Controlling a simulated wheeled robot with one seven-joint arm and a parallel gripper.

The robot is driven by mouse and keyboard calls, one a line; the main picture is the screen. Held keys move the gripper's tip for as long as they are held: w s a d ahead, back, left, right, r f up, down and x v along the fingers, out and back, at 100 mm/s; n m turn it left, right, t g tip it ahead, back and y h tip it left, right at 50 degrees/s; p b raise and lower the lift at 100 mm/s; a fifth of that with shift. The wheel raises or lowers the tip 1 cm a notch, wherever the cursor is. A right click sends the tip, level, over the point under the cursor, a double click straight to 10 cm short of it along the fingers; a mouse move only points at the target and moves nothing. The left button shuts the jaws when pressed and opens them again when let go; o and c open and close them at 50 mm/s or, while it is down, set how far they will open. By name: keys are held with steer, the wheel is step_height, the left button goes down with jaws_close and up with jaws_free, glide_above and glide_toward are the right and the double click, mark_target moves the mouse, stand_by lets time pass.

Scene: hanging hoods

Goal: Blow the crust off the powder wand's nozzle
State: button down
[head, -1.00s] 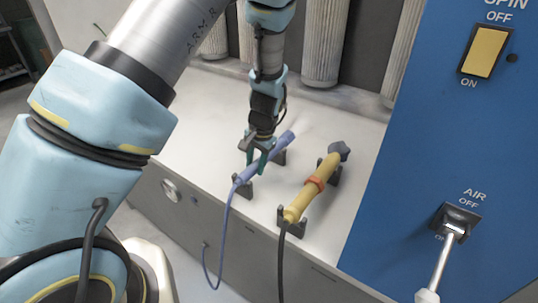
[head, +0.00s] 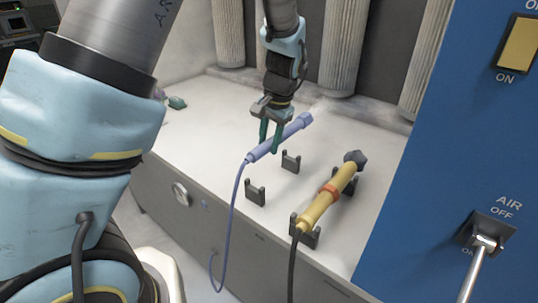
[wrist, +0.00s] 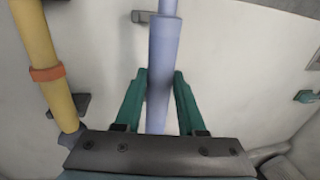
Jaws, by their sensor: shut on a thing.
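My gripper (head: 271,142) is shut on a violet-blue wand (head: 290,135) and holds it tilted above its dark cradle, clear of the posts. In the wrist view the green fingers (wrist: 157,90) flank the wand's body (wrist: 164,50). A faint whitish haze shows beyond the wand's upper right tip. A yellow wand (head: 318,209) with a red-orange band lies in its own cradle to the right, also seen in the wrist view (wrist: 45,74). Its far end carries a dark grey, lumpy nozzle (head: 355,158). The AIR switch lever (head: 478,262) points down, towards ON.
The empty cradle posts (head: 255,193) stand left of the yellow wand. Pale pleated filter columns (head: 345,45) line the back. A blue panel (head: 440,150) bounds the right. A small teal object (head: 177,102) lies at the back left. A blue hose (head: 234,220) hangs over the front edge.

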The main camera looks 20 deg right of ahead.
steer(key=shift+r+p, duration=1.95)
steer(key=shift+r, duration=0.75)
steer(key=shift+f, duration=0.15)
